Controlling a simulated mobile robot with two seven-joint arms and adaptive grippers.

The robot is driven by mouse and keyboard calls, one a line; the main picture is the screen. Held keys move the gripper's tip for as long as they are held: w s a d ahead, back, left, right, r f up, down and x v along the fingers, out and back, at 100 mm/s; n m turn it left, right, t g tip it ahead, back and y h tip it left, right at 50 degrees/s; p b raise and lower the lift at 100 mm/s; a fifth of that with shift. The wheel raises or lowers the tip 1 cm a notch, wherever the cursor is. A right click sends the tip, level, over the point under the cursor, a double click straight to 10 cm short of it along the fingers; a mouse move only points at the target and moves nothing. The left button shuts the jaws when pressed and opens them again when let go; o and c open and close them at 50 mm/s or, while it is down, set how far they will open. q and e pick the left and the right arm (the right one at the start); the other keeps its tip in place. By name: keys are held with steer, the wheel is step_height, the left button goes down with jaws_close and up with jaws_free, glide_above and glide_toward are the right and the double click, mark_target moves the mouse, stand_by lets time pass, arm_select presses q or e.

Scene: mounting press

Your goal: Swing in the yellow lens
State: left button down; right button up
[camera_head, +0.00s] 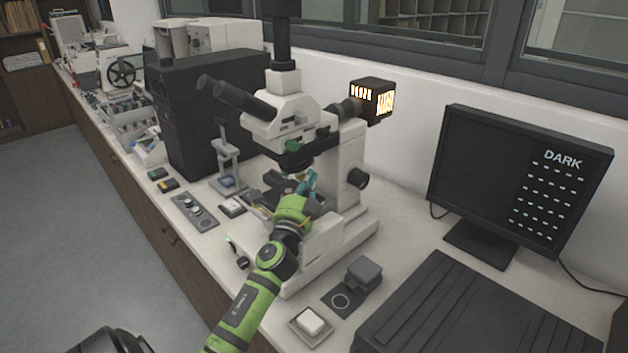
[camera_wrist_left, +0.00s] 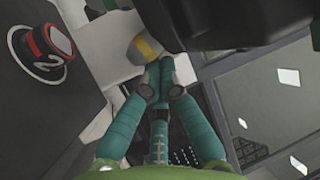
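The microscope (camera_head: 330,205) stands on the bench in the head view, with its dark nosepiece (camera_head: 295,158) above the stage. My left gripper (camera_head: 309,184) reaches in below the nosepiece. In the left wrist view a pale lens with a yellow band (camera_wrist_left: 147,47) is just beyond the fingertips. The left gripper's teal fingers (camera_wrist_left: 165,82) are brought together, apparently with nothing between them. Whether the tips touch the lens I cannot tell. In the head view the gripper and nosepiece obscure the lens. My right gripper is not in view.
A dark round part with a red ring (camera_wrist_left: 48,48) and a "2" is at the left of the wrist view. The monitor (camera_head: 515,175) reads "DARK". A grey block (camera_head: 364,274) and a small white-topped dish (camera_head: 311,322) stand at the front. A black cabinet (camera_head: 200,110) is left of the microscope.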

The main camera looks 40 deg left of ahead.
arm_select(q)
steer(key=shift+s+a+f, duration=0.15)
steer(key=shift+s+a, duration=0.7)
steer(key=shift+a, duration=0.05)
steer(key=shift+s+a+f+b, duration=0.1)
steer(key=shift+s+a+b, duration=0.15)
steer(key=shift+a, duration=0.2)
steer(key=shift+s+a+f+b, duration=0.1)
steer(key=shift+s+a+b, duration=0.1)
steer(key=shift+a, duration=0.25)
steer(key=shift+s+a, duration=0.1)
steer(key=shift+a, duration=0.1)
